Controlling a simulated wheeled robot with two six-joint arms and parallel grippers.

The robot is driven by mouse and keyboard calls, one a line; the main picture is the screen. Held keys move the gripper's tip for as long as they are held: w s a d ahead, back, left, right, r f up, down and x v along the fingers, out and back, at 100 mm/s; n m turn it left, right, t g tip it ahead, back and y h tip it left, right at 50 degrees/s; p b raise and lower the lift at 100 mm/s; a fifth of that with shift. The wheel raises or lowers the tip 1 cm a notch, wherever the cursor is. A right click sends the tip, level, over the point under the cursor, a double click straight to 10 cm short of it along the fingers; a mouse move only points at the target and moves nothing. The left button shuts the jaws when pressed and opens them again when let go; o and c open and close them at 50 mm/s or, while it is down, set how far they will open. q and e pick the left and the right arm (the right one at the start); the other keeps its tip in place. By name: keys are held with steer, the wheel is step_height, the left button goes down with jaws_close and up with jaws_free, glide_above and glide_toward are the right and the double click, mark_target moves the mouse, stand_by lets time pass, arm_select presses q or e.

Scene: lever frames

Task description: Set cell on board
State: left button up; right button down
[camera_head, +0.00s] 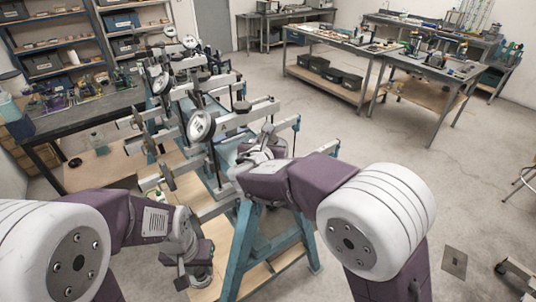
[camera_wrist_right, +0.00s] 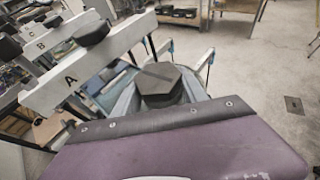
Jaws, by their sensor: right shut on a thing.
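My right gripper (camera_head: 263,150) is over the near end of the blue-green lever stand (camera_head: 243,245), beside the nearest beam. Its fingers are mostly hidden by my wrist. In the right wrist view a dark hexagonal block (camera_wrist_right: 162,86) shows just beyond my wrist, where the gripper is shut on it. I cannot tell for sure whether this block is the cell, or whether it touches anything below. The pale beam marked A (camera_wrist_right: 85,68) crosses at the left with a dark puck on top. No board is clearly made out. My left gripper (camera_head: 196,279) hangs low at the left; its jaw opening is unclear.
Several more lever beams with round dials (camera_head: 201,126) stand in a row behind. A dark workbench (camera_head: 85,115) with small tools is at the left. Tables (camera_head: 340,55) stand at the back right.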

step_height(320, 180, down, 4)
steer(key=shift+w+r, duration=0.15)
steer(key=shift+r, duration=0.05)
steer(key=shift+w+f, duration=0.15)
steer(key=shift+f, duration=0.1)
steer(key=shift+s+r, duration=0.1)
steer(key=shift+s, duration=0.1)
